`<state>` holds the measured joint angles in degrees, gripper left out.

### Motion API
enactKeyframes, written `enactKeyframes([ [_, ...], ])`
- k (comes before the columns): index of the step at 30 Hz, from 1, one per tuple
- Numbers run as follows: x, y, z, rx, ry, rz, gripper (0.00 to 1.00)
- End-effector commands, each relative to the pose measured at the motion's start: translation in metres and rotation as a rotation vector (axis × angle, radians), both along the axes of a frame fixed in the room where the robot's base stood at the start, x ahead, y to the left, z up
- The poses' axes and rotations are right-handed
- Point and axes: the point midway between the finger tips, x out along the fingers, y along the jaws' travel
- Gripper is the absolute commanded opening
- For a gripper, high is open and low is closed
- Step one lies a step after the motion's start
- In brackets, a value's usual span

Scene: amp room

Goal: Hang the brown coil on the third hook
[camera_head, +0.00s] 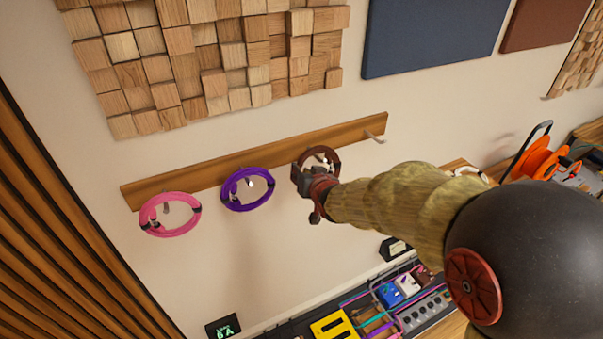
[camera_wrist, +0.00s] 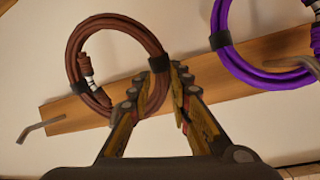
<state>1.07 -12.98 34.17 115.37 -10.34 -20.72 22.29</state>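The brown coil (camera_wrist: 75,45) is a round cable bundle with dark bands and a connector. My gripper (camera_wrist: 163,82) is shut on its right side in the wrist view, near a band. In the head view the brown coil (camera_head: 333,155) and my gripper (camera_head: 313,178) are at the wooden hook rail (camera_head: 250,155), right of the purple coil (camera_head: 238,204). The third hook is not clearly visible behind coil and gripper; I cannot tell whether the coil is around it. The empty end hook (camera_head: 374,137) also shows in the wrist view (camera_wrist: 38,129).
A pink coil (camera_head: 168,231) and the purple coil hang on the hooks at the left of the rail. Wooden block panels (camera_head: 200,60) are above. Pedals (camera_head: 390,295) and an orange cable reel (camera_head: 540,160) are below and right.

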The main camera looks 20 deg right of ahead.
Motion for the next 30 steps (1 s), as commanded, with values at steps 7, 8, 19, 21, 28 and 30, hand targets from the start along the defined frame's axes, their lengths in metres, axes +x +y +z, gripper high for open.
enactKeyframes([
  [7,0.000,0.000,0.000,0.000,0.000,0.000,0.35],
  [8,0.000,0.000,0.000,0.000,0.000,0.000,0.36],
  [19,-0.002,0.000,-0.001,0.000,0.003,0.000,0.39],
  [21,-0.005,0.000,0.002,0.000,0.001,0.000,0.39],
  [28,-0.032,-0.002,0.017,0.001,-0.002,-0.001,0.39],
  [30,-0.044,-0.003,0.024,-0.001,-0.003,0.000,0.39],
])
